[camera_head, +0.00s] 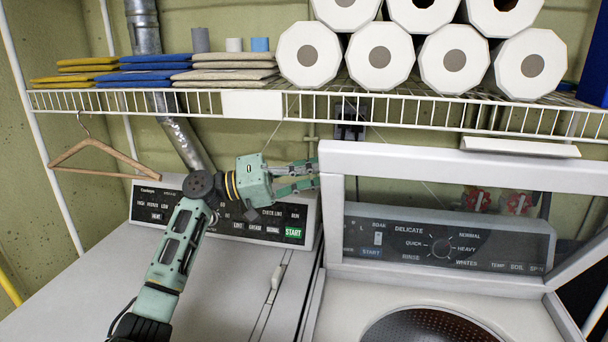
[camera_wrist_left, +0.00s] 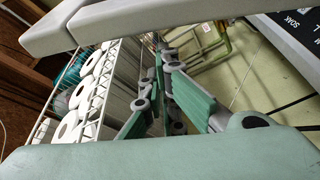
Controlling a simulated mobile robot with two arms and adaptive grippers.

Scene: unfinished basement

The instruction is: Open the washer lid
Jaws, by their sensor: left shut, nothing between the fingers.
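The washer lid (camera_head: 440,168) is a white frame with a clear window. It stands raised, and the washer's control panel (camera_head: 445,243) shows through it. Below it the washer (camera_head: 345,310) is open at the top and part of its perforated metal drum (camera_head: 430,328) shows. My left gripper (camera_head: 318,176) is beside the lid's upper left corner, shut and empty. I cannot tell whether its tips touch the lid. In the left wrist view its green fingers (camera_wrist_left: 168,85) show below a pale bar that looks like the lid frame (camera_wrist_left: 130,18). My right gripper is not in view.
A white wire shelf (camera_head: 225,103) with large paper rolls (camera_head: 380,55) and folded cloths (camera_head: 150,75) hangs close above my gripper. A second machine (camera_head: 190,285) stands at left. A wooden hanger (camera_head: 105,155) hangs from the shelf. A metal duct (camera_head: 188,142) runs behind.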

